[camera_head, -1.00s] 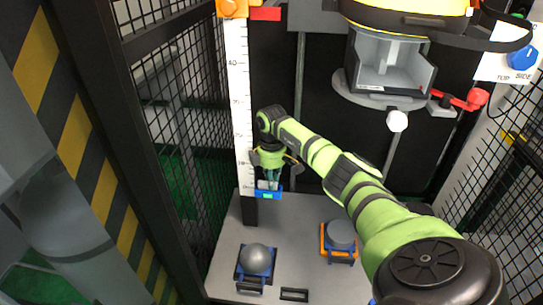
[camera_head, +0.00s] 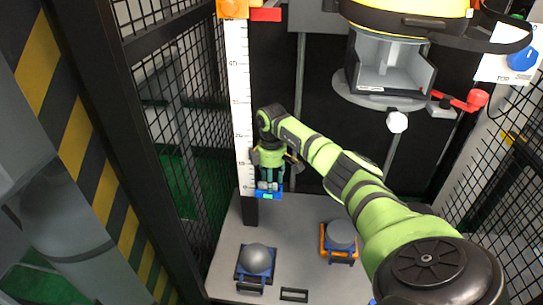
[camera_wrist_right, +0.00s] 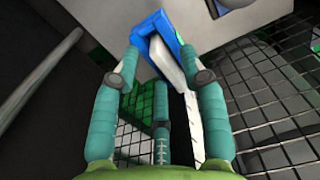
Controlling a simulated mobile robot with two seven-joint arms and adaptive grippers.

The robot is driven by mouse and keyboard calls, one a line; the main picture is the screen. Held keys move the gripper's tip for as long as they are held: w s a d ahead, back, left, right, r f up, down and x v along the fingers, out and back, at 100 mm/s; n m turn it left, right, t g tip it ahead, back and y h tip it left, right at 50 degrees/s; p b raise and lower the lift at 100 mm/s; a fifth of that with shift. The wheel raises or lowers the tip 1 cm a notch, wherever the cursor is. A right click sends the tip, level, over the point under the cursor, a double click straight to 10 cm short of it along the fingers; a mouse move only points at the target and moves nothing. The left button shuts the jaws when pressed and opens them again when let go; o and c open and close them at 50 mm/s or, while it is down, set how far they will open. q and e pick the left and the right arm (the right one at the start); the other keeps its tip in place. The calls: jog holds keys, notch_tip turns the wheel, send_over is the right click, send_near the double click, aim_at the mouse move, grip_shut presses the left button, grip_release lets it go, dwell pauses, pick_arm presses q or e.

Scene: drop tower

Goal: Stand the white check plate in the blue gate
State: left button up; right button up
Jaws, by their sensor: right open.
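The blue gate (camera_head: 268,195), with a lit green patch, is at the foot of the tall white scale. In the right wrist view the blue gate (camera_wrist_right: 158,28) shows as an angled frame. A white piece, apparently the white check plate (camera_wrist_right: 168,62), stands within it, its edge partly hidden. My right gripper (camera_head: 268,184) is just above the gate in the head view. Its teal fingers (camera_wrist_right: 165,75) are open and spread either side of the gate and plate. I cannot tell if any finger touches the plate. My left gripper is out of view.
A grey ball (camera_head: 257,259) sits in a blue holder at the front of the grey base, and a grey round piece (camera_head: 341,234) sits in an orange and blue holder to its right. The white scale (camera_head: 239,110) rises behind the gate. Mesh fencing (camera_head: 170,130) stands at left.

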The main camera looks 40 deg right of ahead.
notch_tip(320, 180, up, 11)
dwell(0.3)
dwell(0.5)
